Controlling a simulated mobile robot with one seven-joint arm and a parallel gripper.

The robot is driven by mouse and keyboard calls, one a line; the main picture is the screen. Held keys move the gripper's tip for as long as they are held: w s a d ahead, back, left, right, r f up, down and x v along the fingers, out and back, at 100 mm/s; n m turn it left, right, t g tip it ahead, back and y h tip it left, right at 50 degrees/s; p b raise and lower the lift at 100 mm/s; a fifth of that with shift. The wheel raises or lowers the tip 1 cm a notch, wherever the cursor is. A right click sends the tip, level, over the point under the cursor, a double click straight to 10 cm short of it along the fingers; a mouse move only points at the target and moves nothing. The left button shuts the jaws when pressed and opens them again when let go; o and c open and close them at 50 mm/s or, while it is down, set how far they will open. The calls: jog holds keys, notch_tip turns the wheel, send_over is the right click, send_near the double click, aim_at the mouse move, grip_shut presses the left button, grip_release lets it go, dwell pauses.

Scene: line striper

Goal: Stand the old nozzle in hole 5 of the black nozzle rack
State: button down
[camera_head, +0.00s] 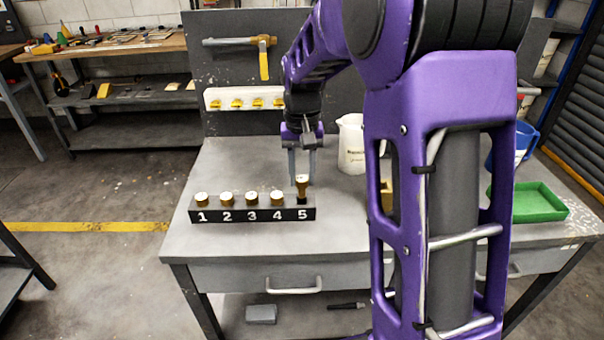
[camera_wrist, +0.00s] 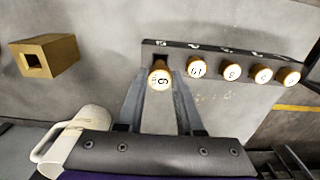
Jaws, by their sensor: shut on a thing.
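The old nozzle (camera_head: 302,182), brass with a pale round top, is upright between the fingers of my gripper (camera_head: 301,172), which is shut on it. It is over the hole 5 end of the black nozzle rack (camera_head: 252,214) and stands higher than its neighbours. In the wrist view the nozzle (camera_wrist: 159,76) shows its marked top between the fingertips (camera_wrist: 160,82), with the dark square hole (camera_wrist: 160,60) just beyond it. I cannot tell whether its lower end is inside the hole. Holes 1 to 4 hold similar nozzles (camera_head: 278,198).
A white jug (camera_head: 352,145) stands behind and right of the rack. A brass block with a square opening (camera_wrist: 45,57) is on the bench, mostly hidden by my arm in the head view. A green tray (camera_head: 530,202) lies at right. Bench in front of the rack is clear.

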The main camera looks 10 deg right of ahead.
aim_at(302, 196)
jog(key=shift+f+b, duration=1.15)
jog(key=shift+f, duration=1.05)
dwell(0.5)
jog(key=shift+c, duration=0.7)
grip_release()
jog(key=shift+r, duration=0.1)
jog(key=shift+r+p, duration=2.95)
jog(key=shift+r, duration=0.45)
